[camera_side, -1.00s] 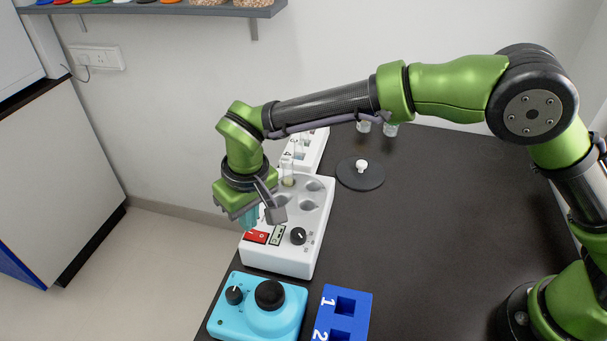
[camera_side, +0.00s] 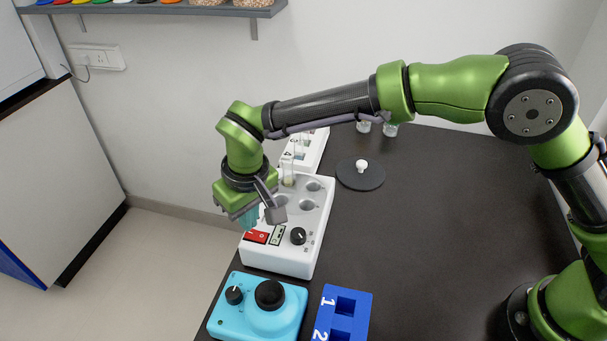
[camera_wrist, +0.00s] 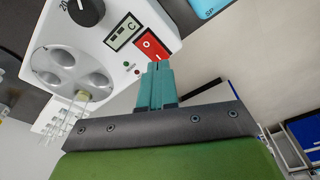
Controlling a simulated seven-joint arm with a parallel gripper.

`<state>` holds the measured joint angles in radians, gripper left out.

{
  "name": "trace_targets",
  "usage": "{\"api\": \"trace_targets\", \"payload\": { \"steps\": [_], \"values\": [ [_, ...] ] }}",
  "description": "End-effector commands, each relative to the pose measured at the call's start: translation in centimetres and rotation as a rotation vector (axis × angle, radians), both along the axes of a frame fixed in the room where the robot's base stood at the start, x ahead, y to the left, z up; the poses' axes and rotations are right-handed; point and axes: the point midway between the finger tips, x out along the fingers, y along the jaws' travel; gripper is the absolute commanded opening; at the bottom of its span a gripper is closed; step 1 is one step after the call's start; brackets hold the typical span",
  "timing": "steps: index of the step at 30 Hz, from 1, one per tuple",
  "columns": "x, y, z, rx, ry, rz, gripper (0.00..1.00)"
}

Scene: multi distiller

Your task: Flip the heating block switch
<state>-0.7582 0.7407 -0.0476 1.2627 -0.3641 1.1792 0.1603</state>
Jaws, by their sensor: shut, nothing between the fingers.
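The white heating block (camera_side: 281,252) stands near the left edge of the dark table, with round wells and a black knob (camera_side: 298,236). Its red rocker switch (camera_side: 256,237) is on the front left of its top. The wrist view shows the switch (camera_wrist: 151,46) with its I and O marks, beside a small display (camera_wrist: 123,31). My gripper (camera_side: 250,224) points down just behind the switch. In the wrist view its teal fingers (camera_wrist: 157,66) are together and empty, their tips at the edge of the switch. Whether they touch it I cannot tell.
A test tube (camera_side: 288,172) stands in a rear well. A blue stirrer (camera_side: 250,318) and a blue numbered rack (camera_side: 343,312) stand in front of the block. A white rack (camera_side: 309,146) is behind it, and a black disc (camera_side: 360,175) lies right. The table's middle is clear.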

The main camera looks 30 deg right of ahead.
Motion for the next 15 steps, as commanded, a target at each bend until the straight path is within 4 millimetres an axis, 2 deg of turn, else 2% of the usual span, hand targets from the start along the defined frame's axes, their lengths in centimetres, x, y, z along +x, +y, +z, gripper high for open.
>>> {"api": "trace_targets", "payload": {
  "steps": [15],
  "values": [
    [0.0, 0.0, -0.8, 0.0, 0.001, 0.0, 0.0]
  ]
}}
